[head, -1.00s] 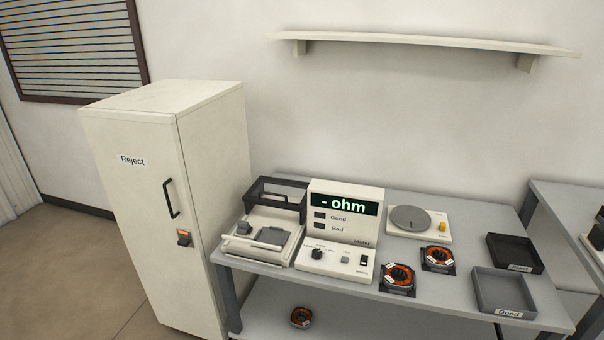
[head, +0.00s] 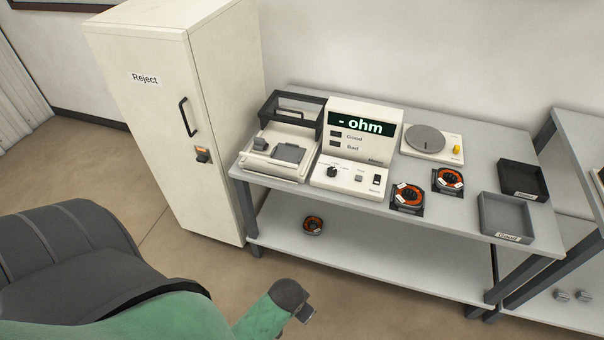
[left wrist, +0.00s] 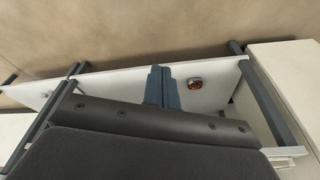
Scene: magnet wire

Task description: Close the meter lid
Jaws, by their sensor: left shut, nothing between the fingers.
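The meter (head: 357,145) stands on the bench, its display reading "- ohm". To its left is a pale test fixture (head: 279,155) with a grey pad. Its dark-framed lid (head: 291,112) stands raised at the back, so it is open. My left gripper (head: 306,314) is low in front of the bench, well away from the lid. In the left wrist view its fingers (left wrist: 163,88) are together and empty. The lid is not seen in the wrist view. My right gripper is not in view.
A Reject cabinet (head: 170,120) stands left of the bench. Right of the meter are a turntable device (head: 432,142), two orange coils (head: 408,196) and two dark trays (head: 506,216). Another coil (head: 313,225) lies on the lower shelf. The floor in front is clear.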

